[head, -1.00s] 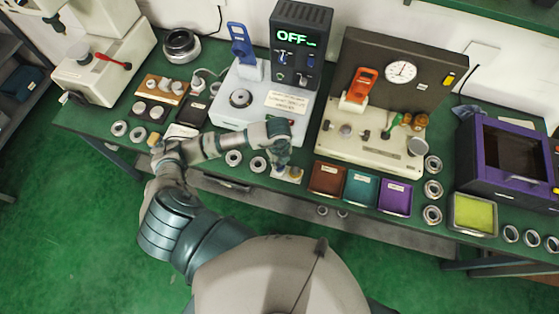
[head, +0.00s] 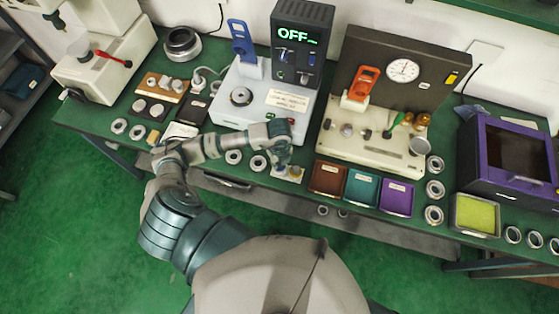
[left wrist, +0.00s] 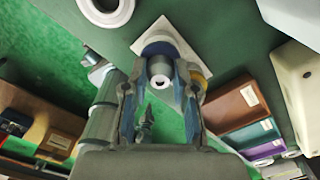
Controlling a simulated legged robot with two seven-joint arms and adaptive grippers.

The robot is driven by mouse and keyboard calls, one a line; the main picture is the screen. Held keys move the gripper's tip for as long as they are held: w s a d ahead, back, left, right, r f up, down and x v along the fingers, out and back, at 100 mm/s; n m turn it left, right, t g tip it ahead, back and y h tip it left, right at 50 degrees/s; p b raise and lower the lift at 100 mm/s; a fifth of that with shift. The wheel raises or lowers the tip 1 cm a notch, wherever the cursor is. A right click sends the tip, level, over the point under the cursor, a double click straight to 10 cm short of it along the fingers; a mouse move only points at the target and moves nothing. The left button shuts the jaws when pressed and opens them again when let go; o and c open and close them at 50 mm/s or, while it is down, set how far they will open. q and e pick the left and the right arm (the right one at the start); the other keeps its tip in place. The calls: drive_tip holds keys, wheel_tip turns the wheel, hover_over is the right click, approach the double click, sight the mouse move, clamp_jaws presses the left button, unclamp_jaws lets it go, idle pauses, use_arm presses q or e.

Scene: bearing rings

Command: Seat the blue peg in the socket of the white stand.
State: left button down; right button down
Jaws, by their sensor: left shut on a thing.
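The white stand (head: 279,173) lies flat near the front edge of the green bench. In the left wrist view its square plate (left wrist: 184,34) is just beyond my fingertips. My left gripper (head: 281,163) is directly over the stand, pointing down. In the left wrist view the fingers (left wrist: 160,74) are closed around a pale grey cylinder end with a dark hole. A blue rounded part, apparently the blue peg (left wrist: 156,48), shows just beyond it, over the plate. The fingers hide the socket, so I cannot tell whether the peg is inside it. My right gripper is not in view.
A yellow brass piece (head: 295,171) is at the stand's right side, close to my fingers. Bearing rings (head: 258,163) lie to the left. Brown (head: 328,178), teal (head: 361,187) and purple (head: 397,197) trays stand to the right. A white machine (head: 228,108) is behind.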

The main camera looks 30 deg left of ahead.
use_arm(q)
drive_tip(key=shift+f+b, duration=0.4)
drive_tip(key=shift+f, duration=0.3)
drive_tip(key=c, duration=0.8)
unclamp_jaws()
drive_tip(key=shift+c, duration=0.2)
drive_tip(key=shift+r, duration=0.1)
wheel_tip(320, 180, up, 12)
drive_tip(key=shift+d, duration=0.1)
